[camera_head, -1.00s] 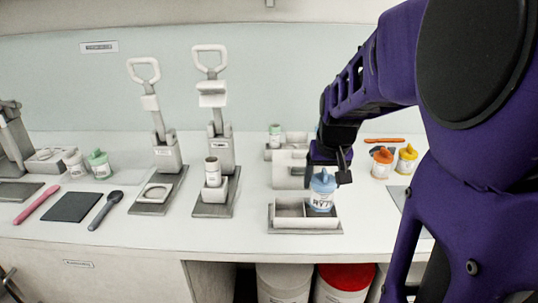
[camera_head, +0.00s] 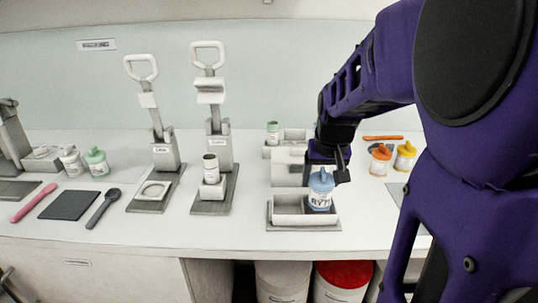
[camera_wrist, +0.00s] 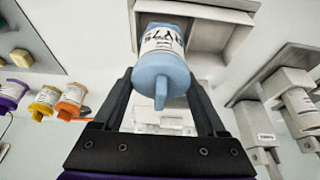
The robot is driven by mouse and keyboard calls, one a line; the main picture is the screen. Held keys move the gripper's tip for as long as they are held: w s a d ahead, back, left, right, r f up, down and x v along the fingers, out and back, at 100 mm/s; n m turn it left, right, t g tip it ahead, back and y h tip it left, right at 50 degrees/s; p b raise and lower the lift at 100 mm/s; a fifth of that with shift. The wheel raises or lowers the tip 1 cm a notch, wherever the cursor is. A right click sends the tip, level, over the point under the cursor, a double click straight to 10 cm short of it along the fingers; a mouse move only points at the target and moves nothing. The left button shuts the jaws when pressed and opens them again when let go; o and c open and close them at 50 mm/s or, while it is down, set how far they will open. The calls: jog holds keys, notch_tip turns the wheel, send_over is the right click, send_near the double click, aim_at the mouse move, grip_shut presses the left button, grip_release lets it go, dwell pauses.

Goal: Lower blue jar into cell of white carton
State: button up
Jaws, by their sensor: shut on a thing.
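The blue jar (camera_head: 320,190) is held upright by my gripper (camera_head: 328,170), over the right cell of the white carton (camera_head: 289,224) in the head view. The jar's lower part appears behind the carton's front wall, but I cannot tell if it touches the floor of the cell. In the wrist view the jar (camera_wrist: 162,62) sits between the two fingers of my gripper (camera_wrist: 165,85), its blue spouted lid toward the camera. The carton (camera_wrist: 225,42) lies beyond it with its walls around the jar's far end. The left cell is empty.
A second pale carton (camera_head: 288,168) stands behind. An orange jar (camera_head: 380,158) and a yellow jar (camera_head: 404,156) are to the right. Lever presses (camera_head: 218,140) stand to the left, the right one bearing a small jar (camera_head: 210,168). White counter is free between.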

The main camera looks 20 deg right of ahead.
jog(key=shift+f, duration=0.3)
dwell(0.4)
jog(key=shift+f, duration=0.7)
jog(key=shift+f, duration=0.25)
jog(key=shift+f, duration=0.35)
jog(key=shift+f, duration=0.2)
dwell(0.8)
jog(key=o, duration=0.9)
